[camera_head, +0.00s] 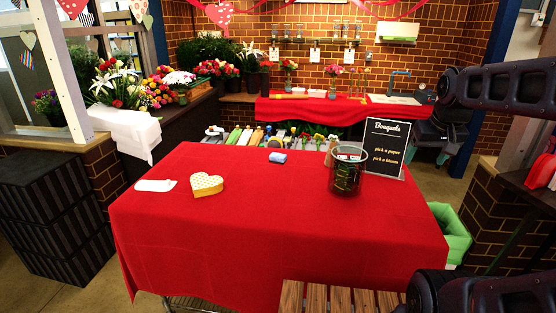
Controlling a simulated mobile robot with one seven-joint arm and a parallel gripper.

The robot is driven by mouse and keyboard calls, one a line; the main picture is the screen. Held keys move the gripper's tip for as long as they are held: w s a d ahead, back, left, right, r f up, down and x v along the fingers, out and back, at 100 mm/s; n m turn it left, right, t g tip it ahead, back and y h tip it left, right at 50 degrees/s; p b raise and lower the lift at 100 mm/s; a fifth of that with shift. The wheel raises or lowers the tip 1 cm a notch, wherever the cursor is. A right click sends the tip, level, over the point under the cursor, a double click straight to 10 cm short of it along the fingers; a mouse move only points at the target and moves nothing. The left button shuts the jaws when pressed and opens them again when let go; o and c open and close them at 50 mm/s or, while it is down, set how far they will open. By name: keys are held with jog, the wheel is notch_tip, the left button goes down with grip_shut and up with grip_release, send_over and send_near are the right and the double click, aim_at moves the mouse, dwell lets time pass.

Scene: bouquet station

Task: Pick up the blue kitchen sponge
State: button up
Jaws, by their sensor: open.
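Dark links of my arm show at the right edge, at the top and bottom. My gripper's fingers do not show, and nothing of mine is near the sponge.
A heart-shaped yellow box (206,185) and a flat white item (155,185) lie at the table's left. A wooden slatted surface (335,298) is in front. The table's middle is clear.

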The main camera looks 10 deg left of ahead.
jog(key=w+a+r+n+g, duration=0.1)
jog(key=w+a+r+n, duration=0.2)
jog(key=w, duration=0.6)
jog(key=w+a+r+n, duration=0.1)
jog(key=w+a+r, duration=0.1)
jog(key=w+a, duration=0.45)
jog(key=n+g, duration=0.3)
jog(key=n, duration=0.8)
send_over(278, 155)
notch_tip(278, 155, down, 23)
jog(key=shift+w+f, duration=0.1)
jog(key=shift+f, duration=5.2)
jog(key=c, duration=1.1)
